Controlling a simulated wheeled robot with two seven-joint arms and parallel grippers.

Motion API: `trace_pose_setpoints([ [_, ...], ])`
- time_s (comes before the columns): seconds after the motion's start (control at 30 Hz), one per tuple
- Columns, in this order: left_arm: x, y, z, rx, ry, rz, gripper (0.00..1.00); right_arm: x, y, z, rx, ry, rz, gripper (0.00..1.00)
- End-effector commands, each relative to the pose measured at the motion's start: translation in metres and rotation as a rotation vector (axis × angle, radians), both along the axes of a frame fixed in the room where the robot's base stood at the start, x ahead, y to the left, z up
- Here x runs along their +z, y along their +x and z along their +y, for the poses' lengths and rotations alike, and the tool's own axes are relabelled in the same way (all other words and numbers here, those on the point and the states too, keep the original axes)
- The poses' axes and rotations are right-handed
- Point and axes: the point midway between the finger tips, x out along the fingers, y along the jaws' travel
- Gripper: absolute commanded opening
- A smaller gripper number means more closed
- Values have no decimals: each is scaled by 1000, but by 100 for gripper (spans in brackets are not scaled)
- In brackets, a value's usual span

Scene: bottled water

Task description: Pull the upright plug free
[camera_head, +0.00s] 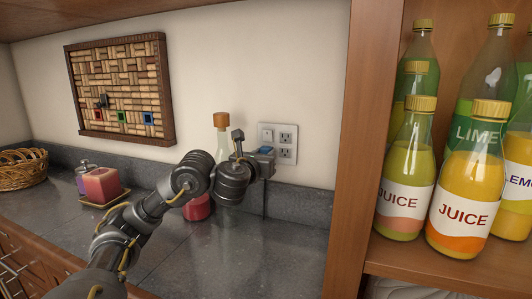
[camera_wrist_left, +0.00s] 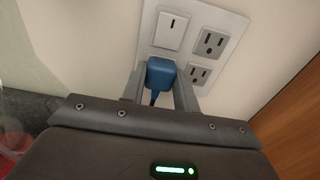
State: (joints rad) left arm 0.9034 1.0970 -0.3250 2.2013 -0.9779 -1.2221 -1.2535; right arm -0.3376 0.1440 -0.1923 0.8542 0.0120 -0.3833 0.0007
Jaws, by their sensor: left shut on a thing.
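The wall plate (camera_head: 287,139) with a switch and outlets is on the wall beside the wooden cabinet side. In the left wrist view the plate (camera_wrist_left: 230,22) shows a switch at upper left and two free outlets at right. The blue plug (camera_wrist_left: 160,74) sits against the plate at its lower left socket, its cord running down. My left gripper (camera_head: 262,155) is at the plate. In the left wrist view its fingers (camera_wrist_left: 160,85) stand on both sides of the plug, shut on it. The plug's prongs are hidden. My right gripper is not in view.
A bottle with an orange cap (camera_head: 221,121) and a red item (camera_head: 197,208) stand close behind my arm. A candle (camera_head: 101,184) and a basket (camera_head: 22,168) are further left on the counter. Juice bottles (camera_head: 465,190) fill the shelf at right. The counter front is clear.

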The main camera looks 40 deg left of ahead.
Motion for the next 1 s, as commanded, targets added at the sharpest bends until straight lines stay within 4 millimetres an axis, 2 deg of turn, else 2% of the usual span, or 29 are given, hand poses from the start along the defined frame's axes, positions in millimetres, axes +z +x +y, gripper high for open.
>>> trace_pose_setpoints([
  [1.0,1,-38,-15,-2,2,2,0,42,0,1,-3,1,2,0],
])
